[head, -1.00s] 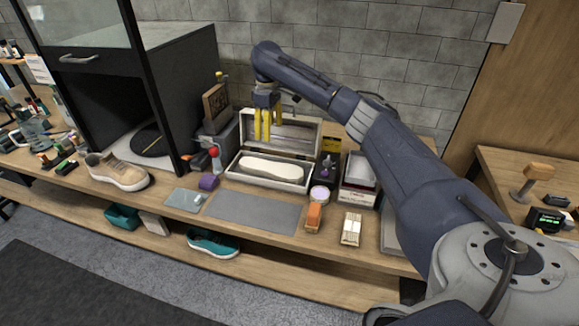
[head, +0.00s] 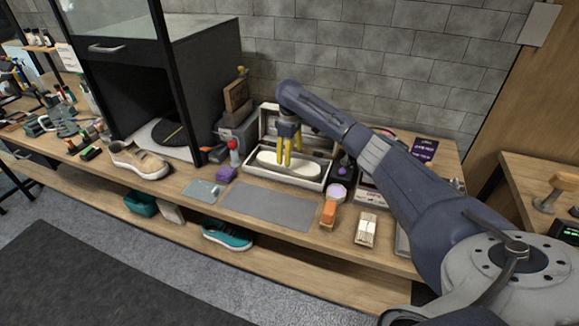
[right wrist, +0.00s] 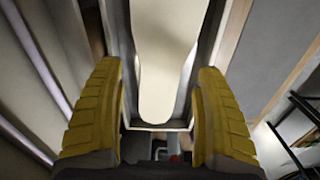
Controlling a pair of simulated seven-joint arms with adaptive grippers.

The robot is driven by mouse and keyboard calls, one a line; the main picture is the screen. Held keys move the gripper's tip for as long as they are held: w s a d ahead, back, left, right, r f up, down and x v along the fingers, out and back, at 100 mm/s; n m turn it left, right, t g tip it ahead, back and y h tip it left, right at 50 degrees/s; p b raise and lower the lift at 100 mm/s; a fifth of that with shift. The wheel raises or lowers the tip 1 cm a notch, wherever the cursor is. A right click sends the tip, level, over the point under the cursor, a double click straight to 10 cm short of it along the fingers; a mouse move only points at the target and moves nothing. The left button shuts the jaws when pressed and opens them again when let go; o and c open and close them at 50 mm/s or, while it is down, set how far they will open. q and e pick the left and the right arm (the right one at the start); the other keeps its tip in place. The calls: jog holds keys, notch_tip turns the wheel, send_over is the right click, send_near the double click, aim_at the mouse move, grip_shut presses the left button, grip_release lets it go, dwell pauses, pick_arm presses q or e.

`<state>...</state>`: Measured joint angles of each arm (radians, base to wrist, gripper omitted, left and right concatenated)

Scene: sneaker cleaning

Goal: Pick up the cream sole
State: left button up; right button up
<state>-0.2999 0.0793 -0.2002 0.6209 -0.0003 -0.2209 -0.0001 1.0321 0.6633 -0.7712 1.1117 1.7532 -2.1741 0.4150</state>
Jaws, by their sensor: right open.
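The cream sole (head: 275,160) lies in a white open box (head: 289,181) whose lid stands up behind it. In the right wrist view the sole (right wrist: 166,55) runs lengthwise between the box's side walls. My right gripper (head: 286,163) is over the sole, its yellow fingers pointing down. In the right wrist view the gripper (right wrist: 159,115) is open and empty, one finger on each side of the sole's near end. I cannot tell how high the fingertips are above it. My left gripper is not in view.
A grey mat (head: 268,206) lies in front of the box. An orange brush (head: 328,213) and a round jar (head: 337,192) stand to the right. A tan sneaker (head: 140,161) is farther left.

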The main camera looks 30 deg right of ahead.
jog(key=shift+a+f, duration=0.1)
jog(key=shift+f, duration=2.5)
jog(key=shift+c, duration=0.3)
jog(key=c, duration=0.9)
jog(key=shift+r, duration=0.15)
jog(key=shift+c, duration=0.2)
